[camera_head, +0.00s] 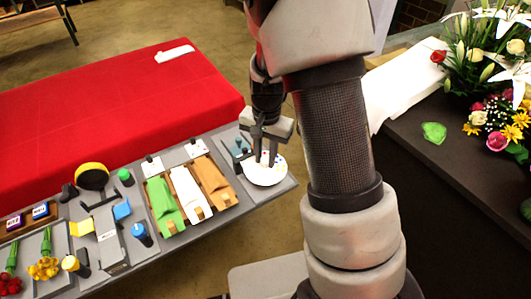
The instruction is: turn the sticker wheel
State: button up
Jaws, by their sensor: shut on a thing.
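The sticker wheel (264,173) is a white disc with small coloured spots near its edge. It lies at the right end of the grey station board. My gripper (264,160) points down over the wheel, with its fingertips at the wheel's upper face. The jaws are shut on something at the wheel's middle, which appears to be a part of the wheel. The fingers and my arm hide part of the disc and the exact contact.
Green, white and tan wraps (187,194) lie in trays left of the wheel. A small blue-grey item (239,147) stands close beside it. A yellow-black round thing (92,176) and flowers (44,268) are further left. A dark counter (440,170) with bouquets is at right.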

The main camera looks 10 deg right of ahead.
aim_at(266, 160)
jog(key=shift+m, duration=0.6)
jog(key=o, duration=1.1)
jog(key=shift+c, duration=0.2)
notch_tip(266, 160, up, 18)
jog(key=p, duration=0.2)
jog(key=shift+s+f, duration=0.15)
jog(key=shift+f, duration=0.1)
jog(key=shift+d, duration=0.1)
